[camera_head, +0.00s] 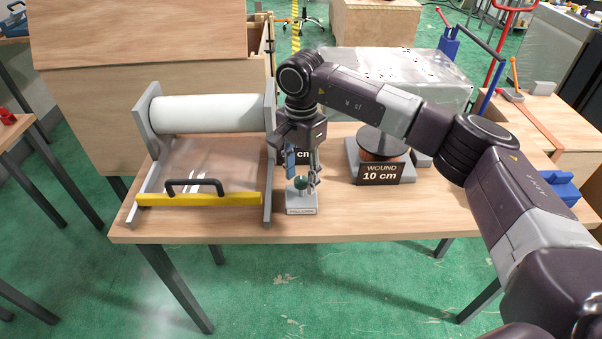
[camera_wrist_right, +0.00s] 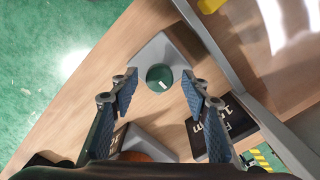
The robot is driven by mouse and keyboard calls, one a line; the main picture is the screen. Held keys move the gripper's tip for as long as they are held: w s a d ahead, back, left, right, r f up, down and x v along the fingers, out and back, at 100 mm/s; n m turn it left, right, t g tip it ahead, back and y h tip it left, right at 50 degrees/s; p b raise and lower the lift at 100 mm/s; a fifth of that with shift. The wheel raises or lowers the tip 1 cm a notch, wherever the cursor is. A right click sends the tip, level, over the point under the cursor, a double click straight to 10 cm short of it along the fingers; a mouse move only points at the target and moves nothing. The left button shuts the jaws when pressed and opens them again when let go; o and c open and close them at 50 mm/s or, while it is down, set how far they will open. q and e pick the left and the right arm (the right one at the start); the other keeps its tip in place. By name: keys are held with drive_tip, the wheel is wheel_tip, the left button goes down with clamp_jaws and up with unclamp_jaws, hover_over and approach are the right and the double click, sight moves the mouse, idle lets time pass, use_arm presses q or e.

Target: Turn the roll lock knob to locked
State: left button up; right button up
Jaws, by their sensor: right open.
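The roll lock knob (camera_head: 300,183) is a small dark green knob on a grey base (camera_head: 301,204) near the table's front edge. In the right wrist view the knob (camera_wrist_right: 160,77) is round with a short white mark on its face. My right gripper (camera_head: 303,180) points down at the knob. In the right wrist view my right gripper (camera_wrist_right: 157,84) is open, with a blue-padded finger on each side of the knob and gaps between. I cannot tell whether the fingertips are level with the knob. My left gripper is not in view.
A roll stand with a white roll (camera_head: 208,114) and a yellow bar with a black handle (camera_head: 195,187) stands just left of the knob. A spool with a "WOUND 10 cm" sign (camera_head: 380,174) stands to the right. Another sign (camera_wrist_right: 222,128) is partly hidden behind my gripper.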

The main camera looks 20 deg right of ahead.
drive_tip(key=c, duration=1.2)
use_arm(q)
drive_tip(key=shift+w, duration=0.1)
use_arm(e)
drive_tip(key=shift+o, duration=0.2)
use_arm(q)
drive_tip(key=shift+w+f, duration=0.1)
use_arm(e)
drive_tip(key=m+b, duration=0.1)
drive_tip(key=m, duration=0.1)
drive_tip(key=shift+f+m+b, duration=0.1)
drive_tip(key=shift+m+b, duration=0.25)
drive_tip(key=shift+m, duration=0.05)
drive_tip(key=m+b, duration=0.2)
drive_tip(key=m, duration=0.3)
drive_tip(key=shift+m, duration=0.3)
drive_tip(key=m+b, duration=0.1)
drive_tip(key=m, duration=0.3)
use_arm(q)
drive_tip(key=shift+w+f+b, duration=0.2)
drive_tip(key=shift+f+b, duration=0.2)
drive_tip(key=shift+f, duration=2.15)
use_arm(e)
drive_tip(key=shift+w+r+m, duration=0.1)
drive_tip(key=shift+m, duration=1.3)
drive_tip(key=shift+r+m, duration=0.1)
drive_tip(key=shift+m, duration=1.3)
